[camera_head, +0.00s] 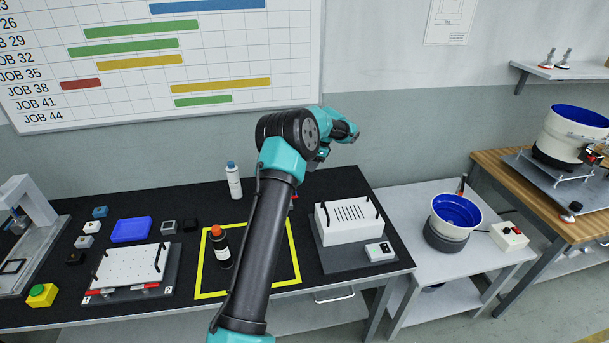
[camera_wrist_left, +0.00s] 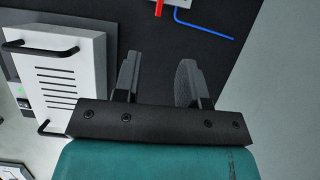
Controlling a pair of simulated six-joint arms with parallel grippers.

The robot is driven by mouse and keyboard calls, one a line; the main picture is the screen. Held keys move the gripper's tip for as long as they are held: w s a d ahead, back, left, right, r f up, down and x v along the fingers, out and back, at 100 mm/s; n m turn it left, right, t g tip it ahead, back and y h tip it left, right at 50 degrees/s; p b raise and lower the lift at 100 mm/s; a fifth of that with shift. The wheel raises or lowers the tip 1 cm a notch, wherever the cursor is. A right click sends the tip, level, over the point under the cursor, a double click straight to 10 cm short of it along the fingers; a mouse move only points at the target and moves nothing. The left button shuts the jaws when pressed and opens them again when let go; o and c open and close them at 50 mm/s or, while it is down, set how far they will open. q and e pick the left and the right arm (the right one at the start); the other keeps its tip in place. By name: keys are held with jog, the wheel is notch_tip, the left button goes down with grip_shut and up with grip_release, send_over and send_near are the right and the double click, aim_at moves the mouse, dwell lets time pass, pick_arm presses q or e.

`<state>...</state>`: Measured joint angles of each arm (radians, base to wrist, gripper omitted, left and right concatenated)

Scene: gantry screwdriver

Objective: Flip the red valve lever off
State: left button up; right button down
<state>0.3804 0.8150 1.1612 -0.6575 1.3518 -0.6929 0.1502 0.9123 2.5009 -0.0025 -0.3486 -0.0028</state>
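A red lever (camera_wrist_left: 158,8) shows at the top edge of the left wrist view, cut off by the frame, beside a white part and a blue tube (camera_wrist_left: 205,25). In the head view a small red bit (camera_head: 295,197) shows just right of my arm; the rest of that fixture is hidden behind the arm. My left gripper (camera_wrist_left: 159,60) has its two fingers spread with nothing between them, apart from the lever. In the head view its fingers cannot be made out behind the wrist. My right gripper is in neither view.
A white slotted box (camera_head: 348,220) with black handles stands right of my arm; it also shows at the left of the wrist view (camera_wrist_left: 58,70). A dark bottle (camera_head: 220,250) with an orange cap and a white bottle (camera_head: 233,182) stand left of the arm.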

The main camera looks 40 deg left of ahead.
pick_arm(q)
jog(key=v, duration=0.2)
jog(key=shift+w+d+r, duration=0.1)
jog(key=shift+r, duration=0.15)
